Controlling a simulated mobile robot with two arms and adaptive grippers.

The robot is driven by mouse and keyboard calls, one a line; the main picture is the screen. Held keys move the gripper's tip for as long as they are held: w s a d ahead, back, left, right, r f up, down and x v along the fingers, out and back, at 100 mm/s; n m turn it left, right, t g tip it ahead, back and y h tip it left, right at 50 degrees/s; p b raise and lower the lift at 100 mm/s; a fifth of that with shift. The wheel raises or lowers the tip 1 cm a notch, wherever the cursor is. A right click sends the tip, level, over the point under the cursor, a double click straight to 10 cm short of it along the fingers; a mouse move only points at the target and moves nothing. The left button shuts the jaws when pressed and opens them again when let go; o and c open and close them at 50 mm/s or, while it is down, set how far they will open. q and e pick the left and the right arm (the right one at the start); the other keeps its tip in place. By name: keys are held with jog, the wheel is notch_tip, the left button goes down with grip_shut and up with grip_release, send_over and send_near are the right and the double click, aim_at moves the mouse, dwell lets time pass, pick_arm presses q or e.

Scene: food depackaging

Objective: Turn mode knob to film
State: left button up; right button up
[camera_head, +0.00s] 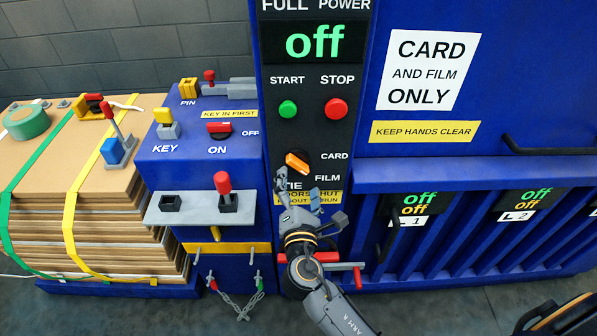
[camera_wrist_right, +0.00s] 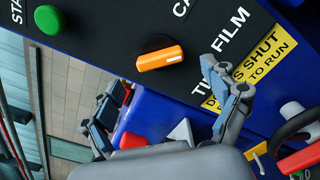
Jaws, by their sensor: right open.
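The mode knob (camera_head: 297,161) has an orange handle on a dark round base, on the black control panel. CARD and FILM labels stand to its right and TIE below it. Its handle lies at a slant in the head view; I cannot tell for sure which label it marks. The knob also shows in the right wrist view (camera_wrist_right: 160,58), beyond my fingers. My right gripper (camera_head: 300,188) is open and empty just below the knob, apart from it. In the right wrist view its two fingers (camera_wrist_right: 168,82) are spread wide. My left gripper is not in view.
The green START button (camera_head: 288,109) and red STOP button (camera_head: 336,108) sit above the knob. A yellow door notice (camera_head: 328,198) is partly hidden behind my gripper. A blue box with a red key switch (camera_head: 219,127) and a red-topped lever (camera_head: 223,185) stands left.

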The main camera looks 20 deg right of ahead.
jog(key=v, duration=0.7)
jog(key=shift+s, duration=0.15)
jog(key=s+d+f+m+g+y+b, duration=0.1)
jog(key=s+f+m+g+y, duration=0.3)
jog(key=f, duration=1.5)
jog(key=s+f+m+g, duration=0.3)
jog(key=s+f+g, duration=0.25)
jog(key=f, duration=1.25)
jog(key=s+d+f+m+g, duration=0.2)
jog(key=s+f, duration=0.4)
jog(key=s, duration=0.3)
jog(key=s+d+f+m+g+b, duration=0.1)
jog(key=s+d+f+m+g, duration=0.1)
jog(key=s+d+f+m, duration=0.2)
jog(key=s+d+f+m+g+y, duration=0.1)
jog(key=s+f+m, duration=0.7)
jog(key=s, duration=0.8)
jog(key=shift+d+f+g+b, duration=0.35)
jog(key=shift+d+f+g, duration=0.5)
jog(key=shift+d+g, duration=0.1)
